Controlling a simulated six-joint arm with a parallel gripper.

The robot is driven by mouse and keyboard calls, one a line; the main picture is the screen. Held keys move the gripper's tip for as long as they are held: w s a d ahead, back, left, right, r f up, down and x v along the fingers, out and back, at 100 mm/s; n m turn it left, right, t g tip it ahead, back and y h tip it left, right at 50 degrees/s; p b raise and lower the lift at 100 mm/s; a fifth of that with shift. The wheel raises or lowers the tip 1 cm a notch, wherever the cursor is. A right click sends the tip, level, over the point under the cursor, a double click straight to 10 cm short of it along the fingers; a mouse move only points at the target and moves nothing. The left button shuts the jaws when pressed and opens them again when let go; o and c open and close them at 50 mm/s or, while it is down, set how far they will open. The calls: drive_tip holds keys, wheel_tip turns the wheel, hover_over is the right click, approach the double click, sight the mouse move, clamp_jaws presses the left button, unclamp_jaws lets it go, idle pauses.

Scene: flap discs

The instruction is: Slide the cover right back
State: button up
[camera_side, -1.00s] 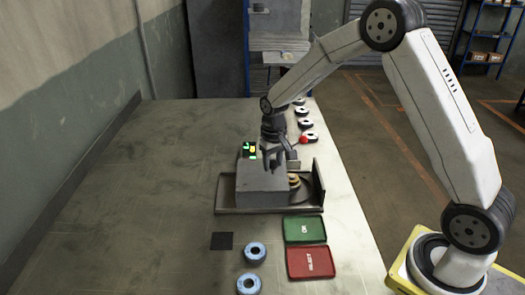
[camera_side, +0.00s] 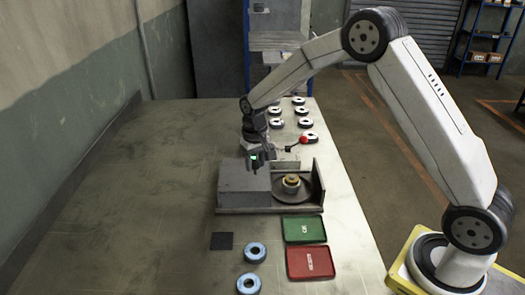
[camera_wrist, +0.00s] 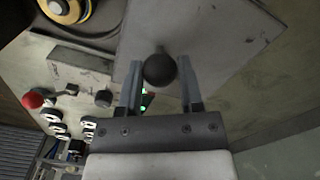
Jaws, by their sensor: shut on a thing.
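The cover (camera_side: 243,190) is a grey box at the left part of the machine's tray-like base (camera_side: 265,211) in the side view. Its flat top fills the upper middle of the wrist view (camera_wrist: 228,38). My gripper (camera_side: 256,170) is over the cover's top. In the wrist view my gripper (camera_wrist: 160,82) has its two fingers either side of a dark round knob (camera_wrist: 160,68) and is shut on it. Right of the cover, the round plate with a brass-coloured hub (camera_side: 291,182) is uncovered. It shows partly at the wrist view's top left (camera_wrist: 68,8).
A red-knobbed lever (camera_side: 303,139) stands behind the machine, near several discs (camera_side: 277,110). A green tray (camera_side: 304,229) and a red tray (camera_side: 311,263) lie in front, with two blue discs (camera_side: 255,252) and a dark square (camera_side: 222,241). The table's left side is clear.

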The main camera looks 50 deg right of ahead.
drive_tip(key=shift+w+a+r, duration=0.1)
drive_tip(key=shift+w+a, duration=0.05)
drive_tip(key=shift+w, duration=0.15)
drive_tip(key=o, duration=0.9)
drive_tip(key=shift+s+r, duration=0.1)
drive_tip(key=shift+r, duration=3.8)
drive_tip(key=s+f+n+t, duration=0.1)
drive_tip(key=s, duration=0.6)
drive_tip(key=s+a+f+n, duration=0.1)
drive_tip(key=s, duration=0.7)
drive_tip(key=s+a+f+n+t, duration=0.1)
drive_tip(key=s+f, duration=0.1)
drive_tip(key=s, duration=0.5)
drive_tip(key=shift+s+t, duration=0.25)
drive_tip(key=shift+t, duration=0.05)
